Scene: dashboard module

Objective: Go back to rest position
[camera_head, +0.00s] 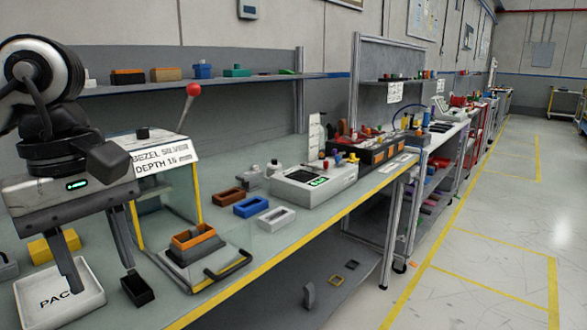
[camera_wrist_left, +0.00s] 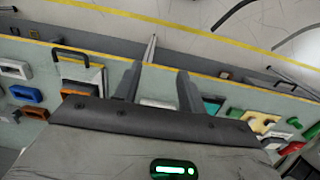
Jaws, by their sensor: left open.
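My left gripper (camera_head: 104,278) hangs fingers-down above the near left part of the workbench, its two fingers apart with nothing between them. It stands over the right side of a white tray marked "PAC…" (camera_head: 88,292), whose label is partly hidden by a finger. In the left wrist view the fingers (camera_wrist_left: 157,75) are also spread and empty. My right gripper is in neither view.
A yellow-framed press with a red-knobbed lever (camera_head: 193,90) stands behind the gripper. A fixture holding an orange frame (camera_head: 195,237) is to its right. Brown, blue and white frames and a tester (camera_head: 315,182) lie farther along the bench (camera_head: 262,245). The floor aisle (camera_head: 480,230) is clear.

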